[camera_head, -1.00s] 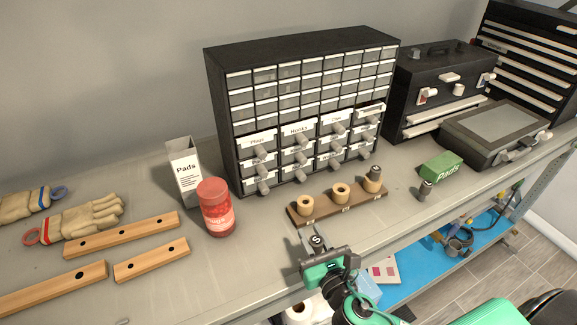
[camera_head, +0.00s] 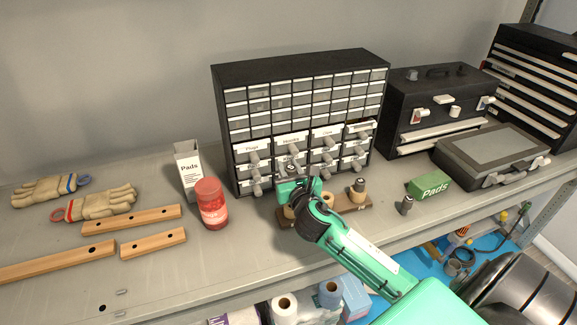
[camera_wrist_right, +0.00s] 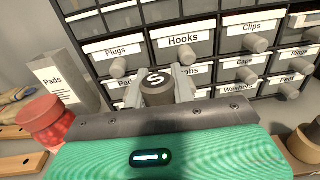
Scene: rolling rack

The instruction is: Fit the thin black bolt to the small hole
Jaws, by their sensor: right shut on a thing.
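My right gripper (camera_head: 300,186) is shut on a dark bolt marked S (camera_wrist_right: 157,88), which stands upright between the fingers in the right wrist view. In the head view the gripper is over the left end of the wooden stand (camera_head: 346,208). The stand bears a left ring (camera_head: 290,212), partly hidden by the gripper, a middle ring (camera_head: 328,199) and a right ring (camera_head: 358,194) with a dark bolt in it. I cannot tell whether the held bolt touches the left ring. Another dark bolt (camera_head: 407,205) stands on the bench. My left gripper is out of view.
The drawer cabinet (camera_head: 300,120) is close behind the gripper. A red jar (camera_head: 211,204) and a white Pads box (camera_head: 187,172) stand to the left.

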